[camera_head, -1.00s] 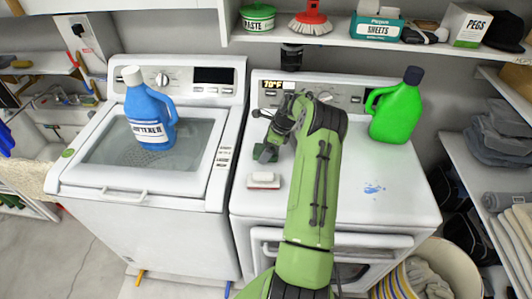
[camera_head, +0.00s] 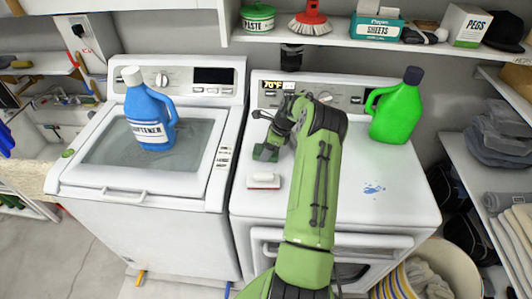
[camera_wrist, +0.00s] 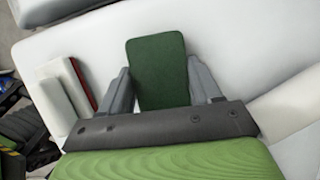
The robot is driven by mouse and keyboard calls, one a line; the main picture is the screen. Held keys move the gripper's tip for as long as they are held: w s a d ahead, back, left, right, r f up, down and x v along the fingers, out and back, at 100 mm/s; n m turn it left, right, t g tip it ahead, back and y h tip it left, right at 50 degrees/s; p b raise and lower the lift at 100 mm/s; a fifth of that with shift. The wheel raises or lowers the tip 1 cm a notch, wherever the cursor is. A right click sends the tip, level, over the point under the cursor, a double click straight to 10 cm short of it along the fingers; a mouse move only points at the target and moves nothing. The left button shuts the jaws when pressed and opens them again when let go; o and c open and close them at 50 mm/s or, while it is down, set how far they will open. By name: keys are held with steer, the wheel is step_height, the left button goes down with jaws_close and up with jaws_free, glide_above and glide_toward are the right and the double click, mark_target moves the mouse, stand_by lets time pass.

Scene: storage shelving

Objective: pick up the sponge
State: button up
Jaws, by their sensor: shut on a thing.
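The sponge is a dark green, flat, rounded rectangular block (camera_wrist: 157,66) between the two grey fingers of my gripper (camera_wrist: 160,82) in the wrist view. The fingers are shut on its sides, and its far end sticks out past them. In the head view the sponge (camera_head: 266,153) shows as a small green block over the white top of the right-hand machine (camera_head: 345,195), below my gripper (camera_head: 272,142). I cannot tell whether it touches the top. My arm hides part of the machine behind it.
A white block with a red edge (camera_head: 263,181) lies close to the sponge, near the machine's left edge. A green jug (camera_head: 398,112) stands at the back right. A blue softener bottle (camera_head: 149,115) stands on the left washer. A loaded shelf (camera_head: 340,38) overhangs the back.

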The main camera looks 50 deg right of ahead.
step_height(320, 180, up, 10)
steer(key=shift+r, duration=0.25)
